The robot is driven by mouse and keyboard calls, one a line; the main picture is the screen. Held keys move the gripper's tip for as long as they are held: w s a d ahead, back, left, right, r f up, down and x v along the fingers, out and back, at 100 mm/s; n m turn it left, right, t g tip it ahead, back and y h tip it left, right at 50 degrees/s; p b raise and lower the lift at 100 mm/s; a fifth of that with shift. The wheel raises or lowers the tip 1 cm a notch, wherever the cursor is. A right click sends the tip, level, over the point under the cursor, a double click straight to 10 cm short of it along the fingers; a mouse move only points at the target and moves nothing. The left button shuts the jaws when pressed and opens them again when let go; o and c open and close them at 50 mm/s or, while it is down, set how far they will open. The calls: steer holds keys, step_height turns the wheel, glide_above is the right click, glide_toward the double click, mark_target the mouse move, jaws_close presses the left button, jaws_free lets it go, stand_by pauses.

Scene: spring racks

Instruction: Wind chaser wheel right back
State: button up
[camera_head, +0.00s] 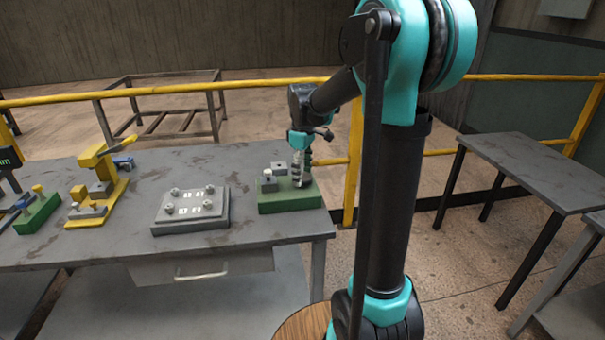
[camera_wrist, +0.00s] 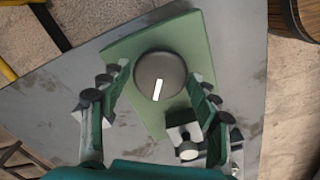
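The chaser wheel appears to be the dark round knob (camera_wrist: 168,68) with a white mark on its face, on a green base (camera_wrist: 122,50) in the wrist view. The mark points down and slightly left in that view. My gripper (camera_wrist: 159,73) is open over the wheel, one finger on each side; small gaps seem to show, but contact is hard to judge. In the head view my gripper (camera_head: 301,178) points down at the right end of the green base (camera_head: 290,203) and hides the wheel. A grey block with a pale-tipped pin (camera_wrist: 188,150) sits beside it.
The grey workbench (camera_head: 120,240) also carries a grey plate with several knobs (camera_head: 190,210), a yellow press (camera_head: 97,185) and another green fixture (camera_head: 38,212) at left. A yellow rail (camera_head: 250,87) runs behind. A second table (camera_head: 530,165) stands at right.

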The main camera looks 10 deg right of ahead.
steer(key=shift+o, duration=1)
step_height(320, 180, up, 12)
steer(key=m, duration=3.1)
glide_toward(303, 176)
step_height(303, 176, down, 9)
steer(key=shift+a+r, duration=0.15)
steer(key=shift+r, duration=0.05)
